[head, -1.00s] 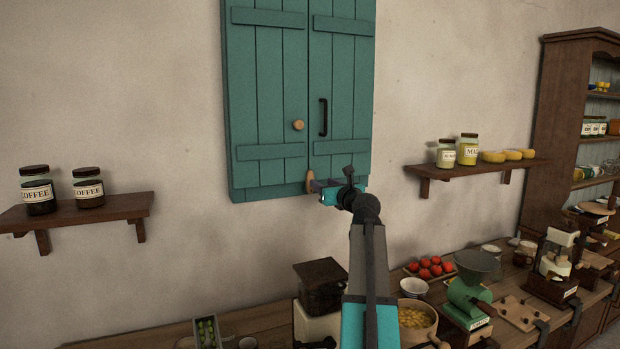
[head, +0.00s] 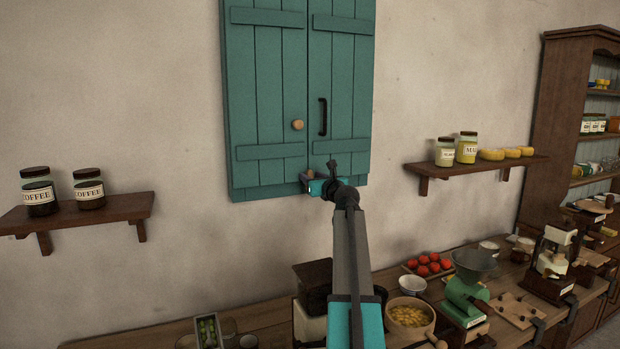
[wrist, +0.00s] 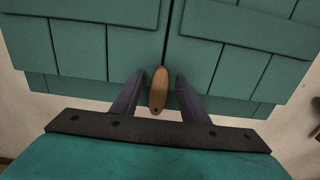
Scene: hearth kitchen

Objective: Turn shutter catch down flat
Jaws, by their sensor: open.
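The shutter catch (wrist: 157,91) is a small wooden tab at the bottom of the teal shutter (head: 265,95), by the seam between its two leaves. In the wrist view it stands upright, with a dark pivot spot near its lower end. My gripper (wrist: 160,92) is open, with one finger on each side of the catch and a visible gap at both sides. In the head view my gripper (head: 309,177) is at the shutter's lower edge and hides most of the catch; only a bit of its top shows.
A round wooden knob (head: 297,125) and a black handle (head: 323,117) are on the shutter above. Wall shelves with jars stand left (head: 90,212) and right (head: 470,166). The counter below holds a green grinder (head: 467,295), bowls and red fruit.

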